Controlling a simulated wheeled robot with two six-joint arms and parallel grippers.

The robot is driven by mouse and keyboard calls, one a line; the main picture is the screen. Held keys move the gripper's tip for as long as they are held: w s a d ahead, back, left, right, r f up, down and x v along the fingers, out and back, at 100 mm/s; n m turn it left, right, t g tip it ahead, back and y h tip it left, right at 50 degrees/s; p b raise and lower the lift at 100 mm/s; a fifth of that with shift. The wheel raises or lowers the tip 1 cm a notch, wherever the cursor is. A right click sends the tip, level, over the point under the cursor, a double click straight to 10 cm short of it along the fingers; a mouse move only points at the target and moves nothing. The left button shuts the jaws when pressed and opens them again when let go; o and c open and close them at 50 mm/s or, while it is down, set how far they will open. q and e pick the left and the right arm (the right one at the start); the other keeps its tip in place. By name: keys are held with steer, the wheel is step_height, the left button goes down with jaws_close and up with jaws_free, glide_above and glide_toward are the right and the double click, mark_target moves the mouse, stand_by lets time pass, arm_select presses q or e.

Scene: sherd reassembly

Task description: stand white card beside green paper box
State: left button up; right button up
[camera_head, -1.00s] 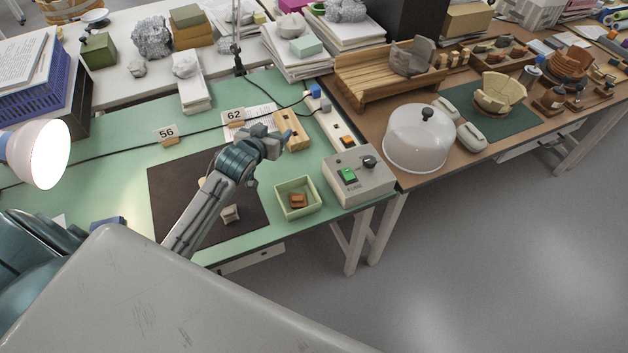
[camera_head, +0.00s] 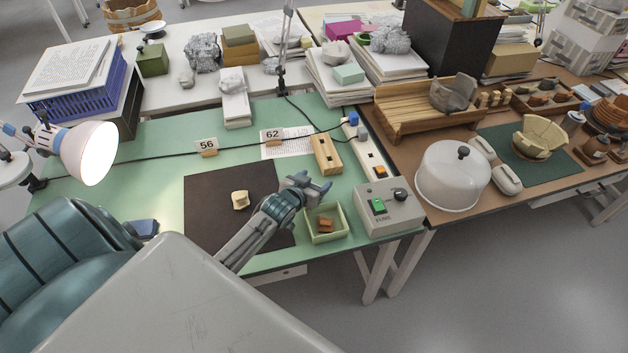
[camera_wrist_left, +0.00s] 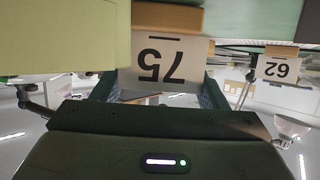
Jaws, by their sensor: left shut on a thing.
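My left gripper (camera_head: 308,188) is just behind the pale green paper box (camera_head: 342,234), at the right edge of the dark mat. In the left wrist view, which is upside down, the gripper (camera_wrist_left: 160,92) is shut on a white card (camera_wrist_left: 165,65) marked 75. The card has a wooden foot (camera_wrist_left: 168,18) and looks upright. A pale green surface, likely the box (camera_wrist_left: 62,40), fills the left of that view close to the card. I cannot tell whether they touch. The head view does not clearly show the card. My right gripper is not in view.
Brown sherds (camera_head: 326,224) lie in the box. A grey switch box (camera_head: 388,207) stands to its right and a wooden block (camera_head: 326,154) behind it. Cards 56 (camera_head: 207,147) and 62 (camera_head: 272,136) stand farther back. A pale sherd (camera_head: 240,200) lies on the mat (camera_head: 215,185).

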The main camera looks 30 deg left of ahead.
arm_select(q)
steer(key=o, duration=0.9)
steer(key=shift+f, duration=0.1)
steer(key=shift+o, duration=0.2)
steer(key=b+v, duration=0.1)
steer(key=v, duration=1.1)
